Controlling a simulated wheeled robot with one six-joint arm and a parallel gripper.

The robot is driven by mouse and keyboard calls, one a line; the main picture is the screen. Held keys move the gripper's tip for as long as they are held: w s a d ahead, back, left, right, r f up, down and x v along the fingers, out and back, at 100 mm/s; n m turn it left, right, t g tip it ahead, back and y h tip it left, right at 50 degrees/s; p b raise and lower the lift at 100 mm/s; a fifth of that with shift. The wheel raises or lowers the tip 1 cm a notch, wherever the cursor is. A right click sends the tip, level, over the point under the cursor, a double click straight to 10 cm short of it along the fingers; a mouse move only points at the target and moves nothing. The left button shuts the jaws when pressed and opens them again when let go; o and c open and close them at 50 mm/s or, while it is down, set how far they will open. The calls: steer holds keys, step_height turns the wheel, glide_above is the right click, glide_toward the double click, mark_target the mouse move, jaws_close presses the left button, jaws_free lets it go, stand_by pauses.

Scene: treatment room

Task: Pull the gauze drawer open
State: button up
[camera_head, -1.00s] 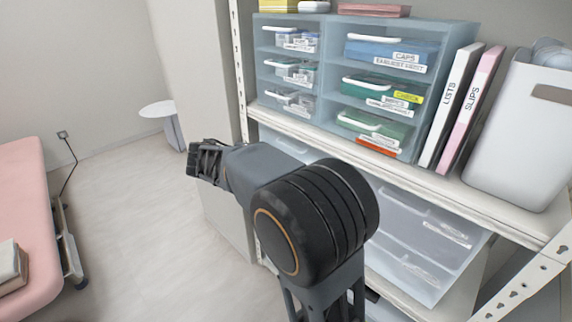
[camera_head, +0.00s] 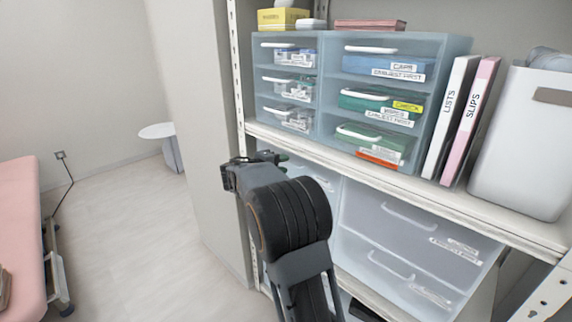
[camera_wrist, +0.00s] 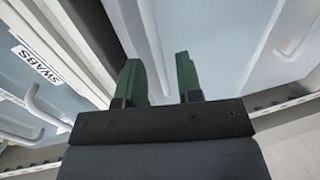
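No label that I can read says gauze, so I cannot tell which drawer is the gauze drawer. Below the shelf board stands a translucent drawer unit with a larger upper right drawer (camera_head: 400,222) and a lower right drawer (camera_head: 385,275), both shut, with bar handles and small blurred labels. Its left column is partly hidden by my arm. In the wrist view a drawer label reading SWABS (camera_wrist: 36,65) lies at left, near a bar handle (camera_wrist: 42,108). My gripper (camera_wrist: 158,68) has two green fingers apart, with nothing between them, facing pale drawer fronts.
An upper blue drawer cabinet (camera_head: 328,88) stands on the shelf board (camera_head: 435,193), beside the LISTS binder (camera_head: 450,118), the SLIPS binder (camera_head: 472,120) and a grey bin (camera_head: 522,150). A pink couch (camera_head: 20,230) is at far left. The floor (camera_head: 140,235) between is clear.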

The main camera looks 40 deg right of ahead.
steer(key=shift+x, duration=1.05)
jaws_close()
